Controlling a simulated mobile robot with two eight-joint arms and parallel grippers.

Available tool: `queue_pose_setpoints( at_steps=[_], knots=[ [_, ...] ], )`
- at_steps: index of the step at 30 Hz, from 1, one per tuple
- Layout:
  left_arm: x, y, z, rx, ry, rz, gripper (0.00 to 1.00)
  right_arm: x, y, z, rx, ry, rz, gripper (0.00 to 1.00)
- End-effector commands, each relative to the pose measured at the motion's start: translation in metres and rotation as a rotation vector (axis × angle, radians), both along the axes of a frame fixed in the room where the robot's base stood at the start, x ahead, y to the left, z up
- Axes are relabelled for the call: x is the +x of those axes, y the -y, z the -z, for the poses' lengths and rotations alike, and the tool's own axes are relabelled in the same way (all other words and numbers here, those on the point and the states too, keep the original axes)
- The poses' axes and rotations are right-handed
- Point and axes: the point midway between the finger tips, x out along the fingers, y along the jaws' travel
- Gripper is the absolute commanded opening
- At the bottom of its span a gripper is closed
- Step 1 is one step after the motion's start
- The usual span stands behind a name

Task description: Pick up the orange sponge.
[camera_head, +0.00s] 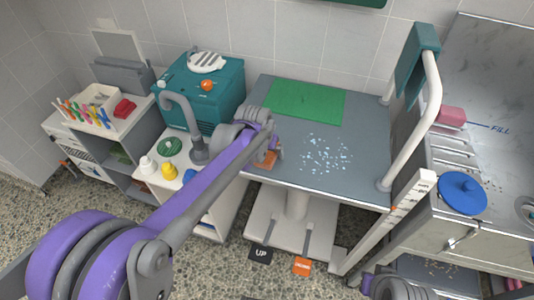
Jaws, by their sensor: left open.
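The orange sponge (266,161) lies near the left front edge of the grey table top (362,150). My left arm reaches across from the lower left and partly covers the sponge. My left gripper (276,151) is open right at the sponge, over its far right side. I cannot tell whether the fingers touch it. My right gripper is not in view; only a grey part of my right arm shows at the bottom edge.
A green mat (306,101) lies at the back of the table, and pale bits (327,154) are scattered right of the gripper. A white rail (412,135) with a teal towel (416,62) stands at the right edge. A teal machine (205,92) stands left.

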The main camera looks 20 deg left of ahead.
Motion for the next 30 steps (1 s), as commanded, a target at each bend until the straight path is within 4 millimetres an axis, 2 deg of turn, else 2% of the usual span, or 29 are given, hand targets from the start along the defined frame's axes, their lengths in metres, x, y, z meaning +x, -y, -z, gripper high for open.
queue_pose_setpoints(
  at_steps=[12,24,30],
  knots=[
    [0.0001,-0.0001,0.0021,0.000,0.000,0.000,0.98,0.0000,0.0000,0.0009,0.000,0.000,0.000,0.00],
    [0.0001,0.0000,0.0020,0.000,0.000,0.000,0.26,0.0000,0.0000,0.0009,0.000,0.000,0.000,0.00],
    [0.0000,0.0000,0.0018,0.000,0.000,0.000,0.24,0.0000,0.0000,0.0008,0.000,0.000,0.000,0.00]
  ],
)
